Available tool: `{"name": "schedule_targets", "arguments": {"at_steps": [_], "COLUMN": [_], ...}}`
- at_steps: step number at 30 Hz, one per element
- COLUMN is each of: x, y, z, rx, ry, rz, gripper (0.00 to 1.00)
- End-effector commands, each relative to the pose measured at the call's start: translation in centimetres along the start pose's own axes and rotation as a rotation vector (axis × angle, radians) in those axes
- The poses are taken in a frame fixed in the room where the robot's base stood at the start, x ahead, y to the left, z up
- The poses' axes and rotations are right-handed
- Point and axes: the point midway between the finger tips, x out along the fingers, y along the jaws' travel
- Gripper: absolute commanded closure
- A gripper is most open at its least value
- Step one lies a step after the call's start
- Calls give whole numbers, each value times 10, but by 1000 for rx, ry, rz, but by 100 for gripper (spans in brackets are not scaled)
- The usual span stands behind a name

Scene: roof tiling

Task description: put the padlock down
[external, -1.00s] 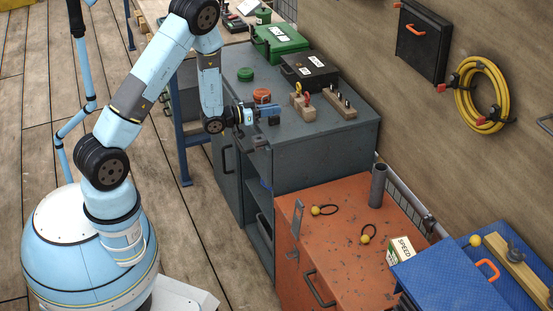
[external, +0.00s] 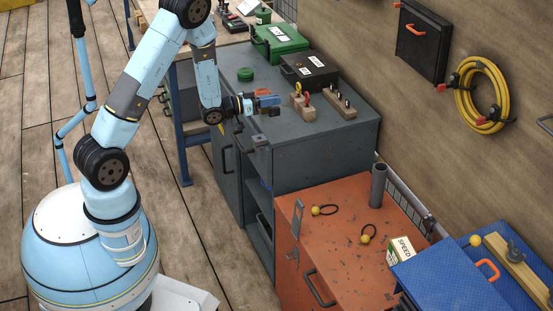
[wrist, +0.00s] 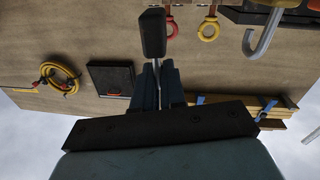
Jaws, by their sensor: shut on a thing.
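The padlock appears as a small black body (external: 274,112) at the tip of my gripper (external: 264,103) in the external view. In the wrist view its black body (wrist: 153,32) sticks out beyond the fingers, and a thin grey metal part (wrist: 157,72) runs back between them. My gripper (wrist: 158,92) is shut on that metal part. The gripper shows against the dark grey cabinet top (external: 325,128), near its left front edge. Its exact height above the top is hard to tell.
An orange-red round item (external: 265,92) is partly hidden behind my gripper. A green round item (external: 245,74), a wooden block with yellow and red rings (external: 298,100), another slotted block (external: 341,105) and a black case (external: 309,70) stand on the cabinet. Its right front top is clear.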

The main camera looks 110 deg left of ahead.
Motion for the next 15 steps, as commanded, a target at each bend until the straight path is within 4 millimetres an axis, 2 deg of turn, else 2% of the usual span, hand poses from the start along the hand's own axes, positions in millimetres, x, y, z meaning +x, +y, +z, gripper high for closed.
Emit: {"name": "schedule_targets", "arguments": {"at_steps": [1,6,15], "x": [0,0,0], "y": [2,6,10], "z": [-10,-35,-60], "rx": [3,2,0], "ry": [5,3,1], "rz": [1,0,1], "gripper": [100,100,100]}}
